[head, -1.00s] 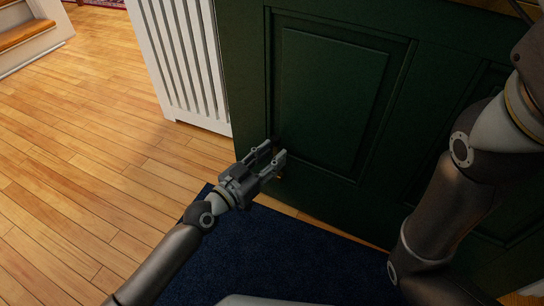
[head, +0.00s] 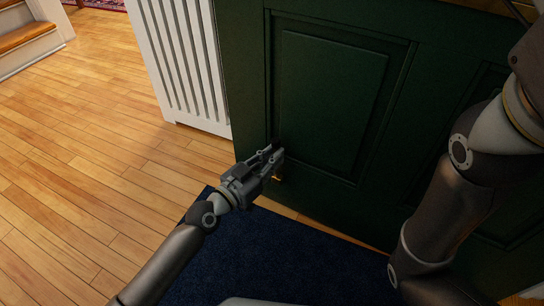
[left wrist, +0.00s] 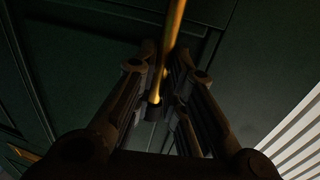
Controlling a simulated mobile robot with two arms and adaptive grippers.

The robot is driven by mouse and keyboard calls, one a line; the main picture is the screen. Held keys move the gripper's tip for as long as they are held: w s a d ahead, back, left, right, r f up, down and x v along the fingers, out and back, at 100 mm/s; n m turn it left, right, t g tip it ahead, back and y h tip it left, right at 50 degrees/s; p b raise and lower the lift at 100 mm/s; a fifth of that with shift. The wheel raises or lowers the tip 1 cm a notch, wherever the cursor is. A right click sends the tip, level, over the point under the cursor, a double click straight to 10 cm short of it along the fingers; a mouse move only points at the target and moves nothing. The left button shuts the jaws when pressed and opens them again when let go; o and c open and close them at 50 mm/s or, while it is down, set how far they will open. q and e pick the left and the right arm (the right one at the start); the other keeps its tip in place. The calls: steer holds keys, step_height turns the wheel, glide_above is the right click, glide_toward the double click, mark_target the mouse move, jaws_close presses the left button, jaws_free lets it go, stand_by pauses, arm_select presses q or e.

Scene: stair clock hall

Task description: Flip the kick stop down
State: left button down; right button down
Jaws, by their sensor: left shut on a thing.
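The kick stop (left wrist: 174,32) is a brass bar on the dark green door (head: 330,95). In the head view only a small brass bit of the kick stop (head: 278,178) shows past my fingers, near the door's lower left. My left gripper (head: 275,154) is shut on the kick stop; the left wrist view shows its fingers (left wrist: 163,75) on either side of the bar. My right arm crosses the right side, with its gripper out of view.
A dark blue mat (head: 270,255) lies in front of the door. A white slatted radiator cover (head: 188,65) stands just left of the door edge. Wooden stairs (head: 28,38) are at the far left. The plank floor (head: 85,150) between is clear.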

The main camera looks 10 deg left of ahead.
arm_select(q)
steer(key=s+a+f+m+t+h+b, duration=0.2)
steer(key=s+f+t+h+b, duration=0.2)
steer(key=s+t+b, duration=0.1)
steer(key=shift+s+a+h+b, duration=0.2)
steer(key=shift+s+h+b, duration=0.15)
steer(key=shift+b, duration=0.2)
stand_by(0.5)
stand_by(0.4)
steer(key=c, duration=1.5)
jaws_free()
